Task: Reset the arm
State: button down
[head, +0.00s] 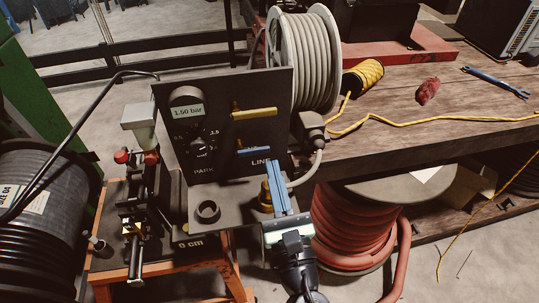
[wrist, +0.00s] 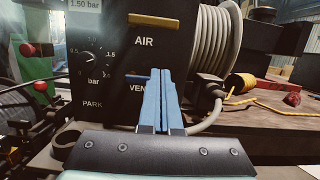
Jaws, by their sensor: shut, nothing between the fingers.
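My gripper (head: 273,168) has two blue fingers pressed together with nothing between them. It points up in front of the lower right part of the dark control panel (head: 222,92). In the wrist view the fingertips (wrist: 160,72) cover the end of the "VEN…" label. A yellow lever (head: 254,114) and a blue lever (head: 253,151) lie horizontal on the panel. The fingers appear close to the blue lever's right end; I cannot tell whether they touch it. A dial (wrist: 92,57) and a display (head: 188,112) reading 1.50 bar are on the panel's left.
A brass fitting (head: 265,197) is just left of my fingers, and a black ring (head: 208,211) stands on the bench plate. A grey hose reel (head: 300,60) and cable are behind right. A wooden table (head: 400,130) holds yellow cord, a red rag and a wrench. A red hose coil (head: 350,235) is below.

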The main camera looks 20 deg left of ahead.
jog(key=d+r+m+t+h+p, duration=0.1)
jog(key=d+r+m+t+h, duration=0.25)
jog(key=r+m, duration=0.55)
jog(key=d+r+m+t+h, duration=0.3)
jog(key=d+r+m+h, duration=0.15)
jog(key=r+m, duration=0.5)
jog(key=d+r+m+t+h+p, duration=0.1)
jog(key=d+r+m+t+h, duration=0.35)
jog(key=r, duration=0.75)
jog(key=s+r+m+p, duration=0.1)
jog(key=s+r+m, duration=0.3)
jog(key=r+m, duration=0.5)
jog(key=s+r+m+p, duration=0.1)
jog(key=s+r+m, duration=0.3)
jog(key=r+m, duration=0.5)
jog(key=shift+d+r+m+g+y, duration=0.15)
jog(key=shift+d+m+g+y, duration=0.25)
jog(key=shift+m, duration=0.7)
jog(key=shift+a, duration=0.1)
